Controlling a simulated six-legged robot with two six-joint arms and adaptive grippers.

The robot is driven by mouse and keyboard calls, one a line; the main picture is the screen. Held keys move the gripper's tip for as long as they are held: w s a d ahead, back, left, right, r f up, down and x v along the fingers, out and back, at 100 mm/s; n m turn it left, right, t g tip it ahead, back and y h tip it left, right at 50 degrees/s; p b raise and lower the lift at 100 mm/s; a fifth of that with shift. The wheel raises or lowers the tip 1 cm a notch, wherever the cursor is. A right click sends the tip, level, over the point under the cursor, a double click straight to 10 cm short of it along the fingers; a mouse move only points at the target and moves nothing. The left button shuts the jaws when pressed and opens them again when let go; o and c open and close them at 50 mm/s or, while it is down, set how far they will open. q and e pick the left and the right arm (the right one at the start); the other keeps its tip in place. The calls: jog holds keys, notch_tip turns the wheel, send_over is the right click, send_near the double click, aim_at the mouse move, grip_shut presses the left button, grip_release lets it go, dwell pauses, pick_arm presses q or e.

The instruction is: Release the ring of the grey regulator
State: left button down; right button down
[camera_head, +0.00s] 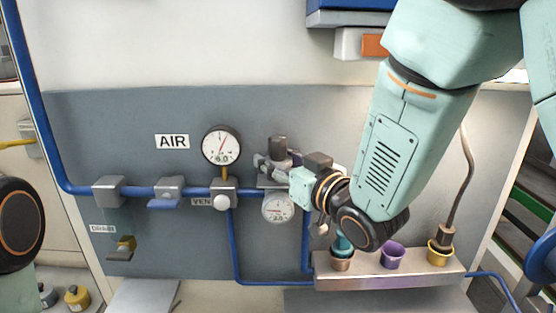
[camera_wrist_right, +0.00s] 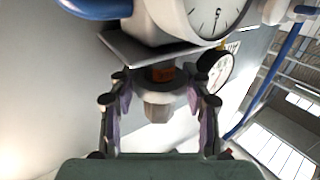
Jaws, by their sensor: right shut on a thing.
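The grey regulator (camera_head: 278,145) sits on the blue pipe in the middle of the panel, above a small white gauge (camera_head: 278,207). My right gripper (camera_head: 272,167) reaches it from the right and partly covers it. In the right wrist view, the fingers of my right gripper (camera_wrist_right: 160,88) are on both sides of the regulator's grey ring (camera_wrist_right: 182,78) and shut on it. An orange band (camera_wrist_right: 163,72) shows at the ring, and a grey faceted knob end (camera_wrist_right: 158,108) sticks out between the fingers. My left gripper is out of view; only part of my left arm shows.
A larger gauge (camera_head: 221,145) and a vent valve (camera_head: 222,197) stand close left of the regulator. A metal rack (camera_head: 345,273) with copper, purple and yellow cups is below my right arm. The upper left panel is clear.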

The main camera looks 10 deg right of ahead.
aim_at(287, 163)
jog(key=shift+r, duration=0.3)
jog(key=c, duration=1)
grip_release()
jog(key=shift+c, duration=0.2)
jog(key=o, duration=0.4)
jog(key=shift+s, duration=0.15)
jog(key=shift+o, duration=0.3)
jog(key=shift+f, duration=0.1)
jog(key=shift+s+d, duration=0.2)
jog(key=v, duration=0.6)
jog(key=shift+s+d, duration=0.2)
jog(key=shift+s, duration=0.15)
